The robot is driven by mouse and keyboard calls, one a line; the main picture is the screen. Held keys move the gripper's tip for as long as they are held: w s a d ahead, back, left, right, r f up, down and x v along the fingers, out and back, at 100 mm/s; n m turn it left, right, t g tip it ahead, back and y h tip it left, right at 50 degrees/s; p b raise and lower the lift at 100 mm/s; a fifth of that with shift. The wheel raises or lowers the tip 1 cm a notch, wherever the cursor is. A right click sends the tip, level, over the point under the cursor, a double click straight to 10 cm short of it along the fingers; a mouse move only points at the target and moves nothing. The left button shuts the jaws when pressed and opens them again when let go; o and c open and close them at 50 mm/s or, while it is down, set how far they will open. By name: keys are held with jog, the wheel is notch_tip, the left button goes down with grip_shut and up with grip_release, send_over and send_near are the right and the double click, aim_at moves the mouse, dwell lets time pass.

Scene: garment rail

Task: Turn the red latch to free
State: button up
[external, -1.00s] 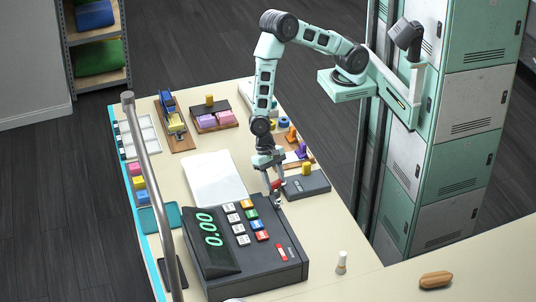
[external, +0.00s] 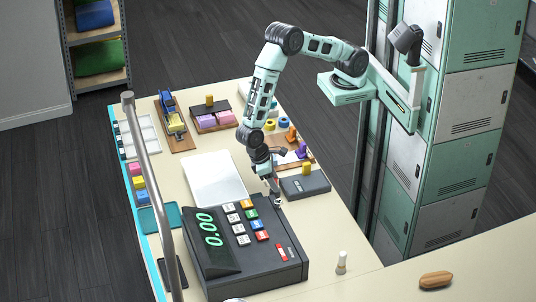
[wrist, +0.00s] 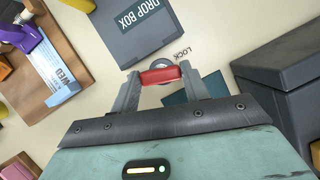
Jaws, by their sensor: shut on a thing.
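In the wrist view the red latch (wrist: 160,75) is a short red bar over a round grey base, with the print LOCK (wrist: 182,50) on the surface just beyond it. My gripper (wrist: 160,80) is shut on the red latch, one finger at each end of the bar. In the external view my gripper (external: 272,188) reaches down between the cash register and the dark box; the latch is mostly hidden there. Which mark the latch points at, I cannot tell.
The dark drop box (wrist: 152,27) lies just beyond the latch and shows to the right of my gripper in the external view (external: 305,187). The cash register (external: 262,262) stands close by. A white tray (external: 212,178) lies to the left.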

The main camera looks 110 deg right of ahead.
jog(key=shift+n+h+b, duration=0.3)
jog(key=shift+n+h, duration=0.2)
jog(key=shift+n, duration=0.6)
jog(key=o, duration=1)
jog(key=shift+w+r, duration=0.1)
jog(key=b+v, duration=0.4)
jog(key=v, duration=1.3)
